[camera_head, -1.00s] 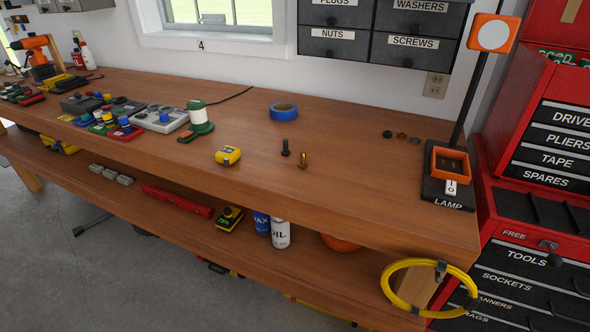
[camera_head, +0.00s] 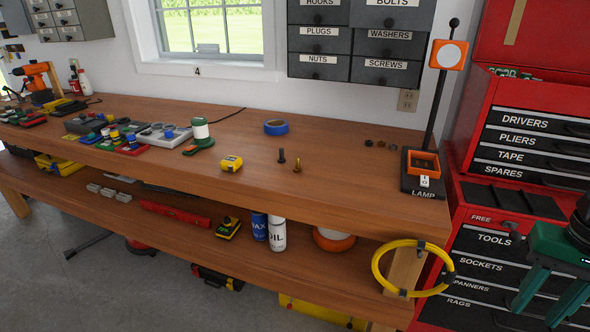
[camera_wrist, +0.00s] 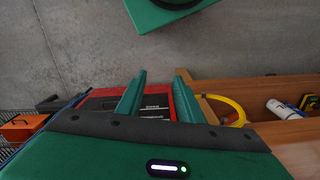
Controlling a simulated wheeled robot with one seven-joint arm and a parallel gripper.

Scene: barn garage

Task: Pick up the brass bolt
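The brass bolt (camera_head: 297,166) stands upright on the wooden workbench (camera_head: 350,185), near its front edge in the head view. A dark bolt (camera_head: 281,156) stands just left of it, a small gap apart. My gripper (camera_head: 537,315) is at the lower right of the head view, in front of the red tool chest and well away from the bolt. In the wrist view my gripper (camera_wrist: 160,75) shows two green fingers spread apart with nothing between them. The brass bolt is not visible in the wrist view.
Blue tape (camera_head: 276,127) lies behind the bolts, and a yellow tape measure (camera_head: 231,163) lies left. A lamp (camera_head: 424,185) stands at the bench's right end. A yellow coil (camera_head: 376,265) hangs at the front right corner. Bench top around the bolts is clear.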

